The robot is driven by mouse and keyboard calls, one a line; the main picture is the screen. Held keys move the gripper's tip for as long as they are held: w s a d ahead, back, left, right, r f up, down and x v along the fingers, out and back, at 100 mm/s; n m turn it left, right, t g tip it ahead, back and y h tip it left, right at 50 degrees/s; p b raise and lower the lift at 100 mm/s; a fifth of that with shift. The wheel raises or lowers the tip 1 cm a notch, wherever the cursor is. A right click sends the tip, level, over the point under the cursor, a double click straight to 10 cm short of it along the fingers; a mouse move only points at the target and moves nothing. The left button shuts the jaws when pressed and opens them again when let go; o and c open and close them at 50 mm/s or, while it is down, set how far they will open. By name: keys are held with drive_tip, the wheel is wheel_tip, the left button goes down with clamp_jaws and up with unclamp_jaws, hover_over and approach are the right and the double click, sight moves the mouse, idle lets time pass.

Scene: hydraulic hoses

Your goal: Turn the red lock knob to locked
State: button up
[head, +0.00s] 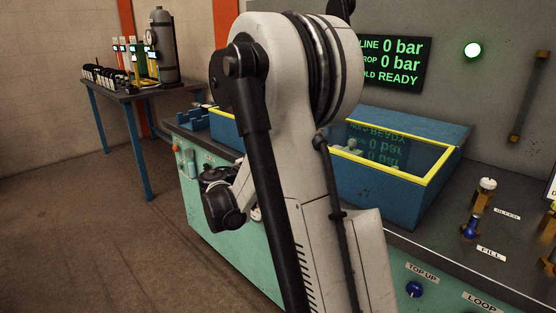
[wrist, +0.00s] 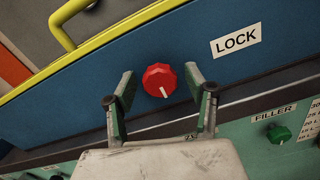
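The red lock knob (wrist: 160,80) sits on a blue panel in the wrist view, with its white pointer line towards the lower right. A white LOCK label (wrist: 236,40) is on the panel to the right of the knob. My gripper (wrist: 159,72) is open, with one finger on the left of the knob and one on the right. Gaps show between the fingers and the knob, and I see no contact. I cannot tell the depth of the fingertips against the panel. In the head view my arm hides the knob.
A blue box with a yellow-framed clear lid (head: 400,180) stands on the bench. A yellow handle (wrist: 62,22) is above the knob. A green FILLER knob (wrist: 278,133) is at lower right.

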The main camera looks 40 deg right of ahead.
drive_tip(key=c, duration=1)
drive_tip(key=shift+m, duration=0.3)
drive_tip(key=m, duration=0.3)
drive_tip(key=shift+m, duration=0.4)
drive_tip(key=m, duration=0.4)
drive_tip(key=shift+m, duration=0.3)
drive_tip(key=m, duration=0.4)
drive_tip(key=shift+b, duration=0.35)
drive_tip(key=shift+m, duration=2.4)
